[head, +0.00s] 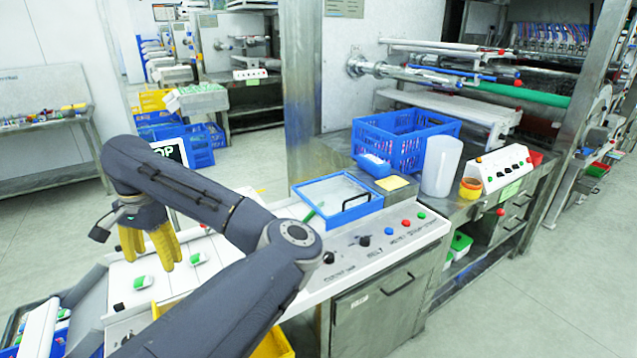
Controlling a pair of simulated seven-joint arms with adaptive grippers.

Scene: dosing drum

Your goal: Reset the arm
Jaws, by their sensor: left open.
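My left arm comes in from the bottom and bends over the white machine top. My left gripper (149,262) has yellow fingers that point down above the white panel (200,278). The gripper is open, and I see nothing between its fingers. Small white-and-green items (143,282) lie on the panel close to the fingers. My right gripper is not in view.
A clear-lidded, blue-framed box (372,203) is set in the machine top beside a control panel with knobs (364,240). A yellow bin (272,345) is partly hidden below my arm.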

